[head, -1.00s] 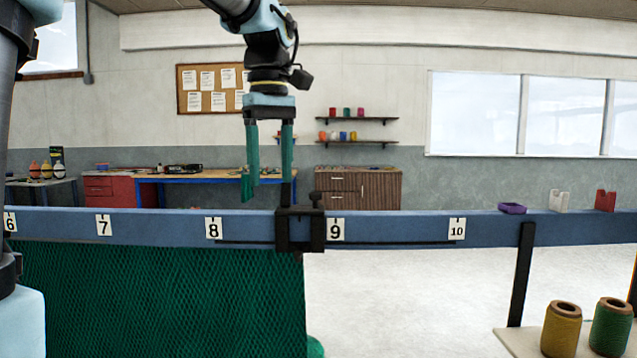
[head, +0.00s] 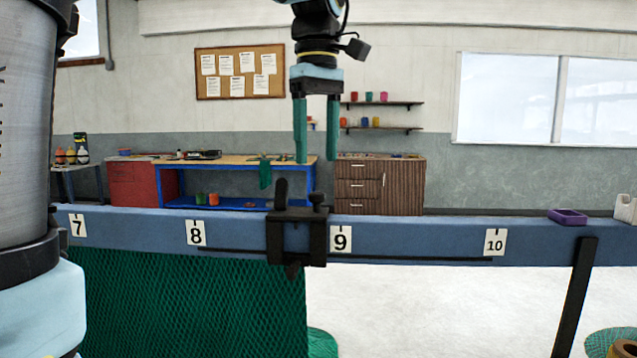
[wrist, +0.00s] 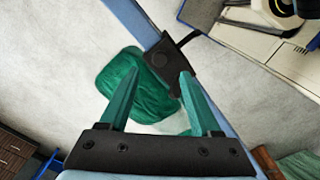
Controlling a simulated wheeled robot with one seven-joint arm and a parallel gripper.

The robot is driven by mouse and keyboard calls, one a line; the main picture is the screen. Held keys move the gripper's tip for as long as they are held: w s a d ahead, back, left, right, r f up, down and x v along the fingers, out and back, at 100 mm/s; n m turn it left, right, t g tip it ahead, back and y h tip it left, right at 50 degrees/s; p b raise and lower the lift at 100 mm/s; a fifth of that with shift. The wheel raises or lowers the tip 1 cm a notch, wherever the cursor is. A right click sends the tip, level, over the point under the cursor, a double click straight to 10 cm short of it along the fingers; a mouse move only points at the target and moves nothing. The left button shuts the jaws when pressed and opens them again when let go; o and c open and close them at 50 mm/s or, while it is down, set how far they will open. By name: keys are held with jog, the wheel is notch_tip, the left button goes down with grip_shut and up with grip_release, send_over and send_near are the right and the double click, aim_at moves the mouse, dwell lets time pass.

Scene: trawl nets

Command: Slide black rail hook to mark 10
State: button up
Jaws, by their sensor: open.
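The black rail hook (head: 296,236) sits clamped on the blue rail (head: 400,233), between mark 8 (head: 195,233) and mark 9 (head: 340,239), close beside 9. An upright post and a knob stand on its top. Mark 10 (head: 495,242) is on the rail to the right. My gripper (head: 316,160) is open and empty, its green fingers pointing down above the hook, apart from it. In the wrist view the hook (wrist: 170,62) lies beyond the open fingers, near the right fingertip.
A dark slot (head: 420,258) runs along the rail from near 8 to 10. A green net (head: 190,305) hangs below on the left. A purple tray (head: 567,217) and a white piece (head: 626,208) sit on the rail right of 10. The rail between 9 and 10 is clear.

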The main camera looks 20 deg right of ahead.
aim_at(317, 193)
notch_tip(317, 193, down, 7)
jog(key=shift+r+p, duration=0.2)
jog(key=shift+p, duration=0.15)
grip_shut()
dwell(0.4)
dwell(0.9)
